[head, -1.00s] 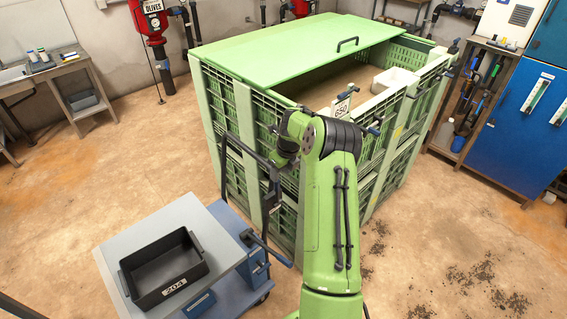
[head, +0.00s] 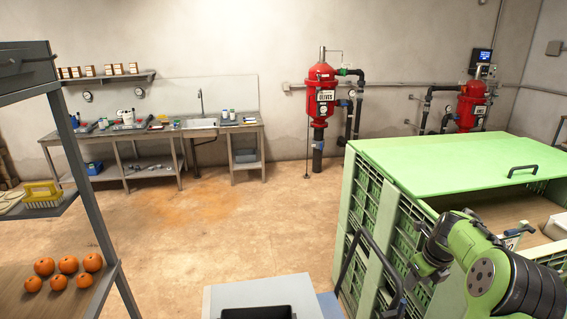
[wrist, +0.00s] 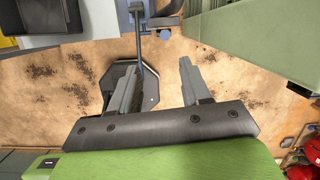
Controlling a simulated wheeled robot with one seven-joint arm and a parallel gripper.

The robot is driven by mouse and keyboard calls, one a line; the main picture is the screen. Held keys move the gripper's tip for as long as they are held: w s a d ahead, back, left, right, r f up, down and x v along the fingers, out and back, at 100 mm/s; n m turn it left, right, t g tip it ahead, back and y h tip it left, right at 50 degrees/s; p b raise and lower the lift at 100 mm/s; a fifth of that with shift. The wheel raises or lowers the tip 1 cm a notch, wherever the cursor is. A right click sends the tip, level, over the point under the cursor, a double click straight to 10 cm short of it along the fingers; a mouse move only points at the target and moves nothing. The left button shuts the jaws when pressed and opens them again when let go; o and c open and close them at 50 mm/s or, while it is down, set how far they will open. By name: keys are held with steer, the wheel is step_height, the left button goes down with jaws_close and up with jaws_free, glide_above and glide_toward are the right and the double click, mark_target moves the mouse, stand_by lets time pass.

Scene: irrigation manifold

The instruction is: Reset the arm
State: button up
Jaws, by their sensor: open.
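My green arm shows at the lower right of the head view, folded beside the large green crate (head: 372,190). In the wrist view my gripper (wrist: 160,75) has its two grey fingers spread apart, with nothing between them but floor behind. A dark flat plate, perhaps part of my own base, lies below the left finger. In the head view the gripper end hangs in front of the crate's near side, and its fingertips are hard to make out there.
A grey-topped cart (head: 228,296) with a black bin (head: 256,313) stands at the bottom centre. A shelf with several oranges (head: 67,265) is at the left. A workbench (head: 150,132) and red tanks (head: 322,92) line the back wall. The floor between is clear.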

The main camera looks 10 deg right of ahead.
steer(key=s+a+r+n+h, duration=0.1)
steer(key=s+a+r+n, duration=0.25)
steer(key=a+n, duration=0.2)
steer(key=s+a+r+n+b, duration=0.1)
steer(key=s+a+r+n, duration=0.1)
steer(key=a+r+n, duration=0.4)
steer(key=s+a+r+n+h, duration=0.1)
steer(key=s+a+r+n, duration=0.15)
steer(key=a+n, duration=0.35)
steer(key=s+a+n+t+y+b, duration=0.1)
steer(key=s+a+n, duration=0.4)
steer(key=s+n, duration=0.3)
steer(key=s+a+n+t+y, duration=0.1)
steer(key=s+a+n, duration=0.5)
steer(key=s+n, duration=0.3)
steer(key=shift+s+a+f+t+b, duration=0.3)
steer(key=shift+s+t+b, duration=0.1)
steer(key=shift+s, duration=0.65)
